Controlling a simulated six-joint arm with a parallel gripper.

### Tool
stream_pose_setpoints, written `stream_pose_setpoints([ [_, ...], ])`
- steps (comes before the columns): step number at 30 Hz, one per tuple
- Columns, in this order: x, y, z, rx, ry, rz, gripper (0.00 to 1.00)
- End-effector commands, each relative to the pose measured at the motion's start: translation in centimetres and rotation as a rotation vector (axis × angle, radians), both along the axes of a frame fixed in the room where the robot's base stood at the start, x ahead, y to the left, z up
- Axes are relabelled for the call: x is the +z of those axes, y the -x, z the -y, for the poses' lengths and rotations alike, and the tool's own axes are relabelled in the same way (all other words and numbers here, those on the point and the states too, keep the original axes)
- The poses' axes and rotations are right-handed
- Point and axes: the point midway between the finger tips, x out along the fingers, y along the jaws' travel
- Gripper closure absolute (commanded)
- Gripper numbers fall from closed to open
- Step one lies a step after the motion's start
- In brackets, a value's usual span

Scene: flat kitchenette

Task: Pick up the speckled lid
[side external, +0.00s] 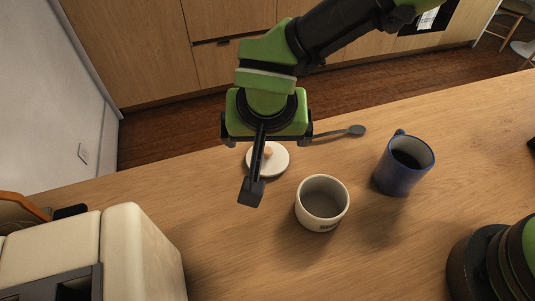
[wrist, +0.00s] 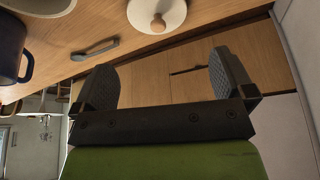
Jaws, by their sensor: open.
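The lid (side external: 275,162) is a pale round disc with a small wooden knob, lying on the wooden counter near its back edge. Speckles are too small to make out. My gripper (side external: 251,190) is in front of part of the lid in the side view and hides some of it. In the wrist view the lid (wrist: 157,14) shows at the top, beyond the fingertips. There my gripper (wrist: 168,80) has its two fingers wide apart with nothing between them. It is apart from the lid.
A white cup (side external: 322,204) stands right of the lid, with a blue mug (side external: 404,163) further right. A dark spoon (side external: 340,132) lies behind them. A cream toaster (side external: 140,255) stands at the front left. The counter's front middle is clear.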

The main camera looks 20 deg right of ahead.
Motion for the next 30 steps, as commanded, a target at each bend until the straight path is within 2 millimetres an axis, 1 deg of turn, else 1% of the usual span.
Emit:
stream_pose_setpoints([
  [1, -0.9, -0.2, 0.1, -0.001, 0.002, -0.002, 0.0],
  [6, -3.2, -1.2, 0.4, -0.003, 0.001, -0.003, 0.0],
  [11, -4.3, -1.6, 0.6, -0.003, 0.001, -0.001, 0.0],
  [19, -7.9, -2.9, 1.2, -0.003, 0.001, -0.003, 0.0],
  [23, -8.8, -3.2, 1.2, -0.002, -0.002, -0.003, 0.0],
  [29, -8.8, -3.2, 1.2, -0.001, -0.002, -0.002, 0.0],
  [30, -8.8, -3.2, 1.2, -0.001, -0.002, -0.002, 0.05],
])
